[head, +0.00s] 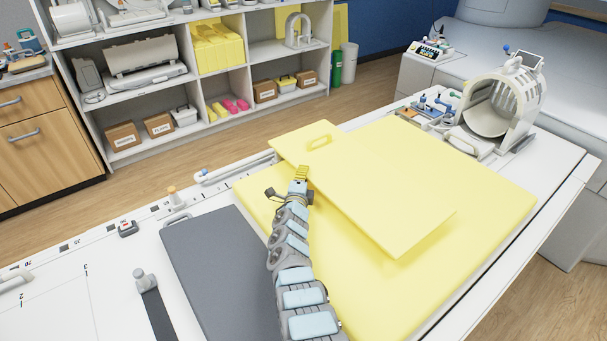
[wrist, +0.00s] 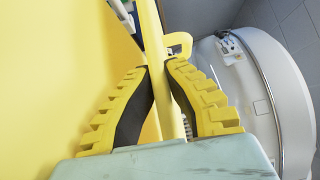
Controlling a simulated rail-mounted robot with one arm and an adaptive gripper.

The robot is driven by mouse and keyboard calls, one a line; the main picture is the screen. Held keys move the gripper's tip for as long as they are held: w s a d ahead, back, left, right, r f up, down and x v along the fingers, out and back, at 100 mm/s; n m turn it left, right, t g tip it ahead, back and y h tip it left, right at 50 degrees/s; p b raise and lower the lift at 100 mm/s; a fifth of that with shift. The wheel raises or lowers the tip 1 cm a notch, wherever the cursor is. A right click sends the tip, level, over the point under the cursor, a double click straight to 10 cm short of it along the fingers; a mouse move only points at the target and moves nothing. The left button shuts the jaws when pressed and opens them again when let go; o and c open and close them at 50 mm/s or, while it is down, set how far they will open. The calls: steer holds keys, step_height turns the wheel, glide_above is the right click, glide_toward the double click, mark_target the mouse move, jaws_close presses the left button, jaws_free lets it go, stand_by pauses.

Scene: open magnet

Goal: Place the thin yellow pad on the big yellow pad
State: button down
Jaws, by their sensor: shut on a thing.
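The thin yellow pad (head: 375,185) is a flat sheet with a handle slot near its far left end. My gripper (head: 301,172) is shut on its near left edge. The pad hangs over the big yellow pad (head: 480,225), which lies on the white table. A shadow below the thin pad's front corner suggests a gap there; its far left end sticks out past the big pad. In the wrist view, my ribbed yellow fingers (wrist: 159,66) pinch the thin pad (wrist: 150,30), seen edge-on. Yellow surface, likely the big pad, fills the left there. Part of the big pad is hidden.
A grey pad (head: 215,265) lies left of the big pad. A white coil (head: 505,100) and small items stand at the table's far right end. Shelves (head: 195,75) with boxes stand behind. The white table (head: 100,290) is mostly bare at left.

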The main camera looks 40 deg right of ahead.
steer(key=c, duration=1.2)
jaws_free()
steer(key=shift+s+a+f, duration=0.1)
steer(key=shift+s+f, duration=0.05)
steer(key=shift+f, duration=0.65)
steer(key=shift+c, duration=0.2)
steer(key=shift+f, duration=0.3)
steer(key=shift+r+p, duration=0.55)
steer(key=shift+r, duration=0.2)
steer(key=shift+s+a+r+p, duration=0.2)
steer(key=shift+s+a+p, duration=0.4)
steer(key=shift+p, duration=0.5)
steer(key=p+v, duration=0.4)
steer(key=shift+s+a+r+p, duration=0.15)
steer(key=shift+a+r+p, duration=0.15)
steer(key=shift+r+p, duration=0.05)
steer(key=p+v, duration=0.3)
steer(key=v, duration=0.1)
steer(key=shift+p+v, duration=0.6)
steer(key=shift+v, duration=0.3)
